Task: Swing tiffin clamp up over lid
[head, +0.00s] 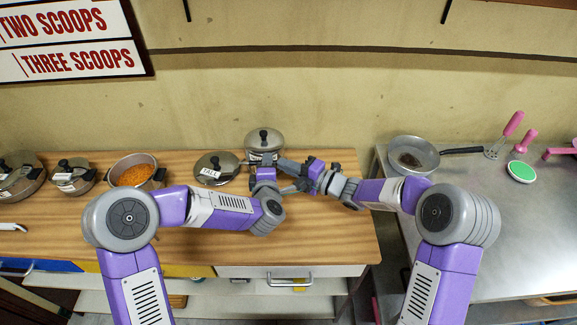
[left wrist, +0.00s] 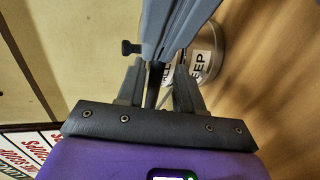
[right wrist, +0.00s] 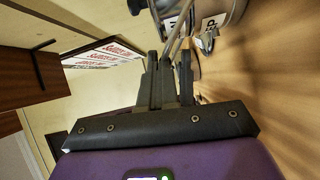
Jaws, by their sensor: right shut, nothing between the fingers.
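The steel tiffin (head: 264,152) stands at the back of the wooden counter, its domed lid (head: 264,138) and dark knob on top. My left gripper (head: 262,164) and right gripper (head: 288,172) are in front of it, close together, and hide its lower part. In the left wrist view, my left gripper's fingers (left wrist: 160,85) stand apart with a dark bar between them; whether they grip it is unclear. Labels on the tiffin (left wrist: 212,40) show behind. In the right wrist view, my right gripper (right wrist: 168,75) is shut and empty; thin metal clamp rods (right wrist: 181,35) run just beyond its fingertips.
A pot of orange food (head: 135,173) and more lidded pots are farther left. A steel table (head: 510,225) with a pan (head: 413,155) is at the right. The counter front is clear.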

